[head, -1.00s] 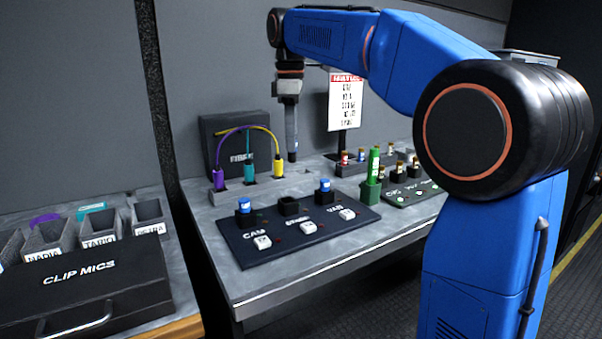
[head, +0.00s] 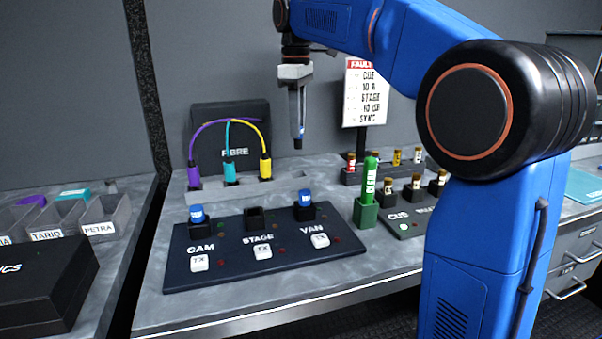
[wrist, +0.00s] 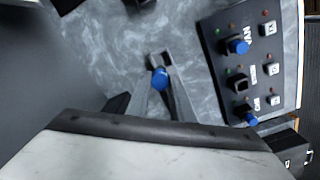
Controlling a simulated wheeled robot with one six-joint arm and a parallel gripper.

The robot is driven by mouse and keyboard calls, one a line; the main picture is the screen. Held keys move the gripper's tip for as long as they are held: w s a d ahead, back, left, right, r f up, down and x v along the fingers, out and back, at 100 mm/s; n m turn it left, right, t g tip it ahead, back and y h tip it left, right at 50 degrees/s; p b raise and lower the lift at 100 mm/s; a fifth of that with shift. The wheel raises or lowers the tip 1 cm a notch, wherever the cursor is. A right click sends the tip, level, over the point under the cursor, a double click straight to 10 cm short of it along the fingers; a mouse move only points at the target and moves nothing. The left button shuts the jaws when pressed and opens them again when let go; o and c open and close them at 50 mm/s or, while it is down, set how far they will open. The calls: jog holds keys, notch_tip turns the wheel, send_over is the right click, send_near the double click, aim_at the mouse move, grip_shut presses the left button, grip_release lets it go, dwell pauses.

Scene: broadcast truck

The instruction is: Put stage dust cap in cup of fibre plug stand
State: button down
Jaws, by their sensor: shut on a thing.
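My gripper (head: 298,138) points down above the back of the bench, right of the yellow plug, and is shut on a blue dust cap. The cap shows between the fingers in the wrist view (wrist: 160,78) and is mostly hidden in the head view. The grey fibre plug stand (head: 208,191) stands at the back of the bench, holding purple, teal and yellow cabled plugs. The STAGE socket (head: 254,217) on the dark panel is uncapped. The cap is held in the air, apart from the stand.
The dark panel (head: 225,270) has blue caps on CAM (head: 197,214) and VAN (head: 305,198). A green tube (head: 369,182) stands upright in a holder to its right. A fault sign (head: 365,95) rises behind. Clip-mic bins (head: 105,215) are at left.

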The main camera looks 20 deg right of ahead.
aim_at(298, 148)
jog(key=shift+f, duration=4.7)
jog(key=shift+f, duration=0.1)
jog(key=c, duration=1.6)
grip_release()
jog(key=shift+o, duration=0.2)
notch_tip(298, 148, up, 12)
jog(key=shift+s+a+f, duration=0.1)
jog(key=shift+s, duration=0.05)
jog(key=shift+r, duration=0.25)
jog(key=shift+s, duration=0.1)
